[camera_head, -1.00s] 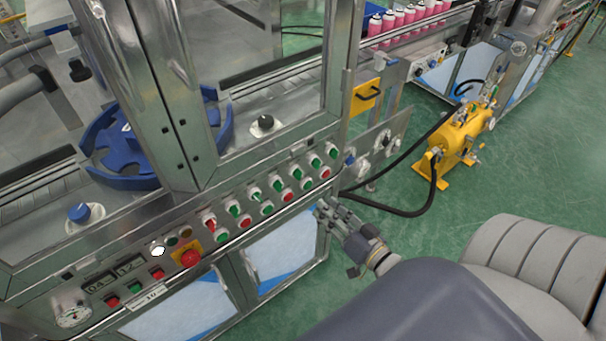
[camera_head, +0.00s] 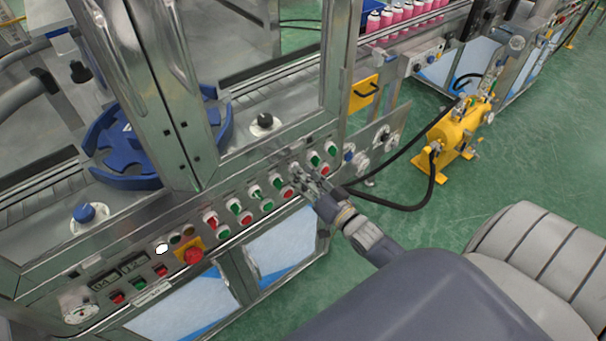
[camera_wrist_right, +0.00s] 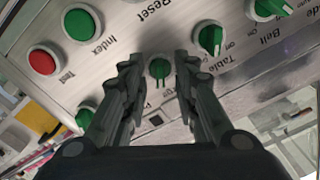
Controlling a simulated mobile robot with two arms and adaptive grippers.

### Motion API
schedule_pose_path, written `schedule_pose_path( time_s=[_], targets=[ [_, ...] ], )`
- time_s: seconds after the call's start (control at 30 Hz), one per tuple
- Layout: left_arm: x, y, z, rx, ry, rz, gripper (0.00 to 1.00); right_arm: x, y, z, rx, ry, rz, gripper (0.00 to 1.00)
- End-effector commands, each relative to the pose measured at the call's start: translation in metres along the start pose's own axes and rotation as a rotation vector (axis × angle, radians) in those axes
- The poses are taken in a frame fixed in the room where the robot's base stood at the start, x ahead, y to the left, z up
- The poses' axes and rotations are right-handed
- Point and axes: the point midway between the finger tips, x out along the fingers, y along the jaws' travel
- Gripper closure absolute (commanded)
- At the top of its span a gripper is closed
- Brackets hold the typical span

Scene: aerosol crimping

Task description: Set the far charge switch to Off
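A round green switch (camera_wrist_right: 159,68) sits between the fingertips of my right gripper (camera_wrist_right: 158,72) in the right wrist view. Its label is mostly hidden by the fingers; the part that shows seems to read "rge". Its handle points roughly along the fingers. The fingers are apart, one on each side of the switch; contact cannot be told. Another green switch (camera_wrist_right: 86,116) is partly covered by the left-hand finger. In the head view my right gripper (camera_head: 303,174) is at the right part of the machine's control panel (camera_head: 222,252). My left gripper is not in view.
Close by are a "Table" switch (camera_wrist_right: 209,38), a green "Index" button (camera_wrist_right: 80,22) and a red "Test" button (camera_wrist_right: 43,61). A red emergency button (camera_head: 193,256) sits further left. A yellow pump unit (camera_head: 456,135) with black hoses stands on the floor at the right.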

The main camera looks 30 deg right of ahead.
Motion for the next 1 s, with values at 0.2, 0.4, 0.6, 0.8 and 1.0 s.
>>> schedule_pose_path(
  time_s=[0.2,0.4,0.6,0.8,1.0],
  targets=[
    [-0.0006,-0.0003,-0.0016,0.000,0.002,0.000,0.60,0.0051,-0.0002,0.0004,0.000,-0.001,0.000,0.72],
    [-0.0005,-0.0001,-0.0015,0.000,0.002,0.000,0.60,0.0049,-0.0001,0.0004,0.000,-0.001,0.000,0.79],
    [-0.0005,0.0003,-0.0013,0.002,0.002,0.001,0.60,0.0048,-0.0001,0.0003,0.000,-0.001,0.000,1.00],
    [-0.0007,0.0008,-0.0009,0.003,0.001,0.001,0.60,0.0047,-0.0001,0.0003,-0.005,-0.001,0.000,1.00],
    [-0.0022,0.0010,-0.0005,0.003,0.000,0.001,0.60,0.0047,-0.0002,-0.0001,-0.053,0.000,0.001,1.00]
  ],
)
